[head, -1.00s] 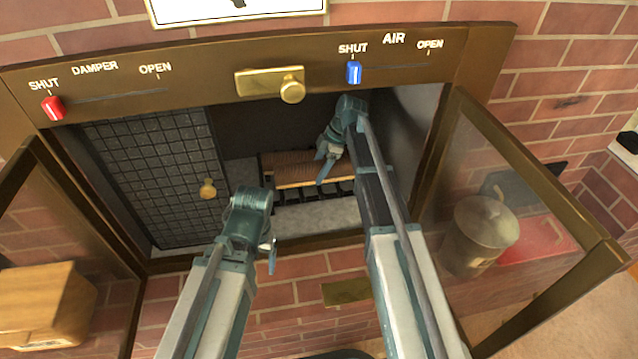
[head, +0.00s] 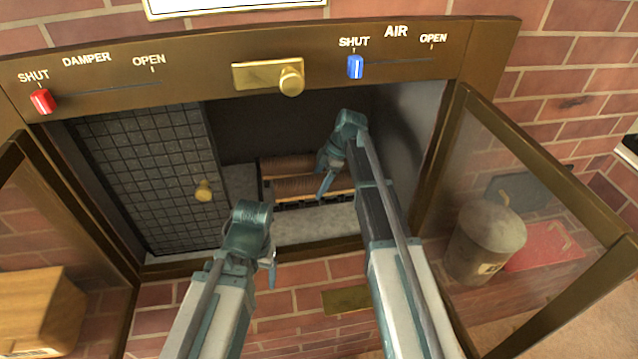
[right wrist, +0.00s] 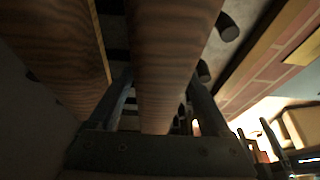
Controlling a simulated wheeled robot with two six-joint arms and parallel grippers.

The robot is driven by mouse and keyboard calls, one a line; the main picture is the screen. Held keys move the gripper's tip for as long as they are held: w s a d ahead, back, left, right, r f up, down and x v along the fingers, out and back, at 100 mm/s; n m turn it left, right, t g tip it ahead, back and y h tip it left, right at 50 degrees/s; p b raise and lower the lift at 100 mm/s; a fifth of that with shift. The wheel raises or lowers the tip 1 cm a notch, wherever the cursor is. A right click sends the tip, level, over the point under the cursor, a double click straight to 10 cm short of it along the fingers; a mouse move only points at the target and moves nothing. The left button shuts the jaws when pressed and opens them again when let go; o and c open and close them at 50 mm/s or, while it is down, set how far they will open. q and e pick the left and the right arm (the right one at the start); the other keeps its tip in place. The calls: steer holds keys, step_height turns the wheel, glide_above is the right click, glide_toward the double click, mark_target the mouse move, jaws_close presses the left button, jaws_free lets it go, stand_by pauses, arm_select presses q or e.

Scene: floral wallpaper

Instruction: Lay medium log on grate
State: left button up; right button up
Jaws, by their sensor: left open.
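A brown log, taken as the medium log (head: 308,188), lies level at the front of the grate (head: 290,206) inside the open firebox. Another log (head: 285,163) lies behind it. My right gripper (head: 327,180) is over the front log's right part. In the right wrist view the fingers (right wrist: 160,95) stand on either side of this log (right wrist: 168,60) and appear closed on it. The second log (right wrist: 55,45) shows at left there. My left gripper (head: 271,262) is open and empty, in front of the firebox opening.
Glass doors stand open on both sides; the right door (head: 530,200) is beside my right arm. A mesh screen (head: 145,170) with a brass knob (head: 203,190) covers the firebox's left part. A metal canister (head: 485,240) shows through the right door.

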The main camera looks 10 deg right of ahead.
arm_select(q)
steer(key=shift+r, duration=0.15)
arm_select(e)
steer(key=shift+r, duration=0.1)
steer(key=p+v, duration=1.1)
steer(key=v, duration=0.1)
steer(key=shift+r, duration=0.1)
arm_select(q)
step_height(320, 180, up, 11)
arm_select(e)
steer(key=s+a+m+h, duration=0.2)
steer(key=s+a+m, duration=0.2)
steer(key=s, duration=0.5)
steer(key=s+a+f+m+h, duration=0.1)
steer(key=s+a+m, duration=0.3)
steer(key=s, duration=0.5)
steer(key=s+a+m+h, duration=0.2)
steer(key=s+a+m, duration=0.2)
steer(key=s, duration=0.5)
steer(key=shift+s+a+f+m+h, duration=0.3)
steer(key=shift+a+f+m+h, duration=0.1)
steer(key=shift+m, duration=0.7)
